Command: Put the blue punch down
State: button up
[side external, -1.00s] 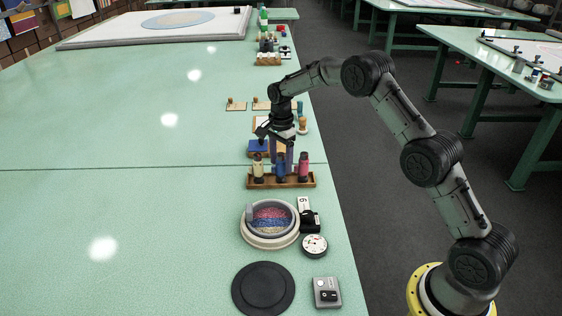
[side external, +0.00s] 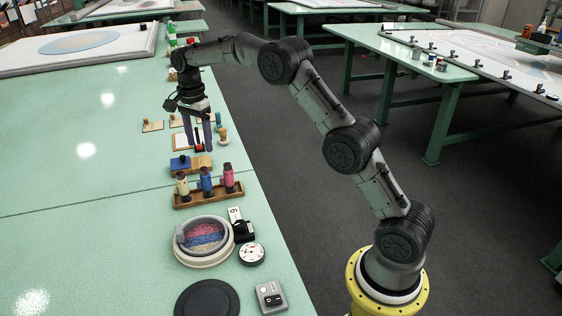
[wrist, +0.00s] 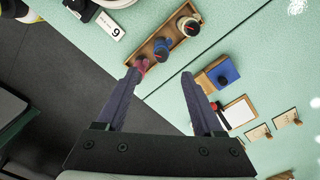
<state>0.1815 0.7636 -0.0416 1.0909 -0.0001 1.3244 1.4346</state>
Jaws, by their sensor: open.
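The blue punch (side external: 205,179) stands upright in the middle of a wooden rack (side external: 209,198), between a cream punch (side external: 182,184) and a pink punch (side external: 228,178). In the wrist view the blue punch (wrist: 161,47) is also in the middle of the rack (wrist: 174,36). My gripper (side external: 203,148) is open and empty, raised above the table and beyond the rack. In the wrist view my two fingers (wrist: 161,76) are spread wide with nothing between them. They are apart from the blue punch; the right finger partly hides a dark, red-marked item.
A blue block on a wooden pad (side external: 180,163) and a white card (side external: 182,141) lie beyond the rack. A round tray of coloured grains (side external: 204,256), a dial (side external: 251,254) and a black disc (side external: 207,300) are nearer. The table's left side is clear.

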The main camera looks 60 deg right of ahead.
jog(key=s+a+r+n+t, duration=0.1)
jog(key=s+a+r+n, duration=0.2)
jog(key=s+r+n, duration=0.35)
jog(key=s+a+r+n+t, duration=0.2)
jog(key=s+a+r+n, duration=0.15)
jog(key=s+r, duration=0.6)
jog(key=s+a+f+n+t, duration=0.1)
jog(key=s+f+n, duration=0.3)
jog(key=s, duration=0.7)
jog(key=s+a+f+n+t, duration=0.1)
jog(key=s+f+n, duration=0.3)
jog(key=s, duration=0.7)
jog(key=shift+s+a+n+t, duration=0.3)
jog(key=shift+s+a, duration=0.1)
jog(key=shift+a, duration=0.4)
